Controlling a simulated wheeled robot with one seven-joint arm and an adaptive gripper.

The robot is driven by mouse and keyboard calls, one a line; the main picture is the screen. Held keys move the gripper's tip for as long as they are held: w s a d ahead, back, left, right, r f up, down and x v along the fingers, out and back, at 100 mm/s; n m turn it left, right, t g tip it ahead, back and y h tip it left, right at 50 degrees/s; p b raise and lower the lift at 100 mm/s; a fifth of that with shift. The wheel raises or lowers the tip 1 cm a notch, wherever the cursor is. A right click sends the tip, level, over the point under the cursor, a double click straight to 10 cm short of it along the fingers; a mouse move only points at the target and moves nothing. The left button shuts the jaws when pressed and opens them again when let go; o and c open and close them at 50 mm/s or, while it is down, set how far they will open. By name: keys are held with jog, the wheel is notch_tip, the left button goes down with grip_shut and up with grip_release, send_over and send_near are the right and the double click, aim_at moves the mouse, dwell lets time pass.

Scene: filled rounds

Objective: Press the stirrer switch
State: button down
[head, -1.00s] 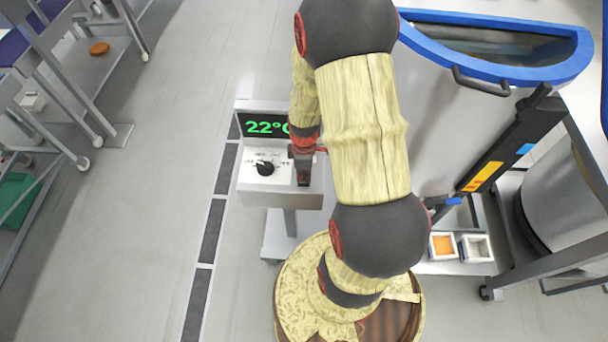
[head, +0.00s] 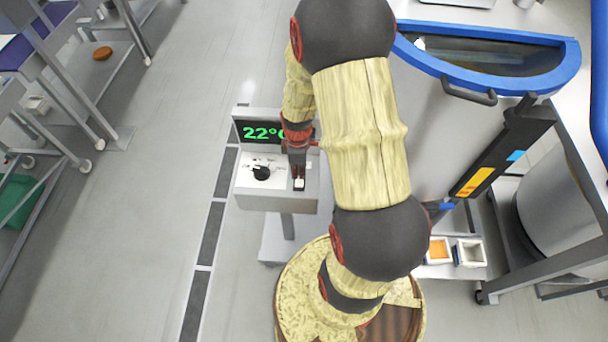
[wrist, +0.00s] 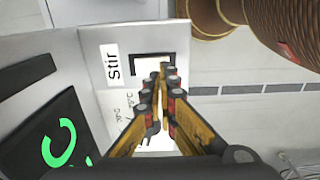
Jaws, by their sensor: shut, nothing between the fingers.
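The control box (head: 245,197) has a green 22°C display, a black knob (head: 261,173) and the stirrer switch (head: 299,184) at the right of its sloped panel. In the wrist view the switch (wrist: 150,66) is a white rocker in a black frame beside the "Stir" label (wrist: 112,64). My gripper (head: 297,176) is shut and empty, pointing down at the switch. In the wrist view its closed fingertips (wrist: 164,72) overlap the switch's frame and hide part of it. I cannot tell whether they touch it.
A large grey vat with a blue rim (head: 455,78) stands to the right of the box. Two small trays, one with orange contents (head: 438,249), sit low at the right. Metal racks (head: 70,95) line the left. The floor between is clear.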

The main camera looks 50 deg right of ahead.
aim_at(300, 187)
notch_tip(300, 187, up, 10)
jog(key=s+a+b, duration=0.1)
jog(key=shift+r, duration=0.1)
dwell(0.7)
